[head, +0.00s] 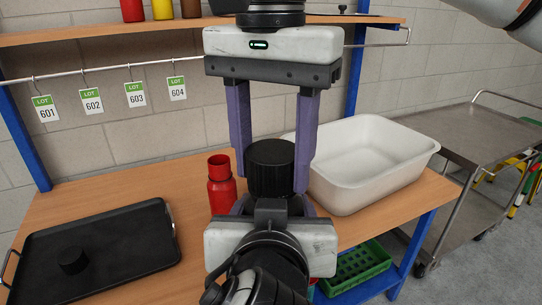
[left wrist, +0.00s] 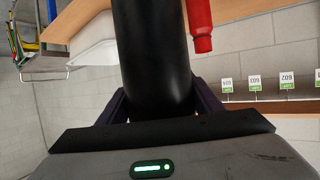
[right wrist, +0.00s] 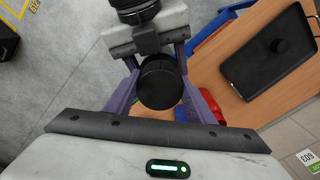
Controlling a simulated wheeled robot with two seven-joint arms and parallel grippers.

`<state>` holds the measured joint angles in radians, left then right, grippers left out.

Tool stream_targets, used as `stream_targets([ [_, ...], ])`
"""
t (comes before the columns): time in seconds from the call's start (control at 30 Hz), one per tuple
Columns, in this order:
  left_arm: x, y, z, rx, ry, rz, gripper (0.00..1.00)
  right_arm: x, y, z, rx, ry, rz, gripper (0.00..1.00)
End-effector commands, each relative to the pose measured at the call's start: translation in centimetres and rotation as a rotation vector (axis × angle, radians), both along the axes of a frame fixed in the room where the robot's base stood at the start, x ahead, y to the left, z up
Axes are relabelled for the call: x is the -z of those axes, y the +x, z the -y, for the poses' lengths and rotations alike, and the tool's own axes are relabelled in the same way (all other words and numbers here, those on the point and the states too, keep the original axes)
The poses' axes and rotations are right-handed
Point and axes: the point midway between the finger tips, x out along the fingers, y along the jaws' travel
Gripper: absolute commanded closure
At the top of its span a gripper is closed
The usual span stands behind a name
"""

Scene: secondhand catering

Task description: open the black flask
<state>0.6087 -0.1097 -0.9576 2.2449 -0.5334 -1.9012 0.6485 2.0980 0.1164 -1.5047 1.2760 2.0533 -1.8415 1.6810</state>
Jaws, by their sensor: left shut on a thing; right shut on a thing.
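The black flask stands upright between my two grippers. Its wide, ribbed black top (head: 270,168) shows in the head view and from above in the right wrist view (right wrist: 160,84). My right gripper (head: 270,182) comes down from above, its purple fingers shut on the flask's top at either side. My left gripper (head: 273,204) is below, on the near side, shut around the flask's body. The smooth dark body (left wrist: 155,50) fills the middle of the left wrist view. In the head view the lower body is hidden behind my left gripper.
A red bottle (head: 221,187) stands close left of the flask. A white tub (head: 400,165) is close on the right. A black tray (head: 110,235) with a small round black piece (head: 73,261) lies at the left. Tags hang from a rail behind; a metal trolley (head: 460,130) stands right.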

Motion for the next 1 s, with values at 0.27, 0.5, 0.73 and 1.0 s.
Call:
stream_targets([
  [0.27,-0.24,-0.39,0.87,0.032,0.003,0.006,1.00,-0.04,0.02,-0.40,-0.677,0.026,0.002,0.77],
  [0.5,-0.24,-0.38,0.88,0.032,0.003,0.006,1.00,-0.18,-0.04,-0.20,-1.069,0.021,0.002,0.77],
  [0.73,-0.21,-0.37,0.88,0.032,0.004,0.006,1.00,-0.16,-0.12,-0.20,-1.147,0.021,-0.001,0.77],
  [1.0,-0.17,-0.32,0.82,0.029,0.004,0.004,1.00,-0.15,-0.20,-0.24,-1.146,0.022,-0.002,0.35],
])
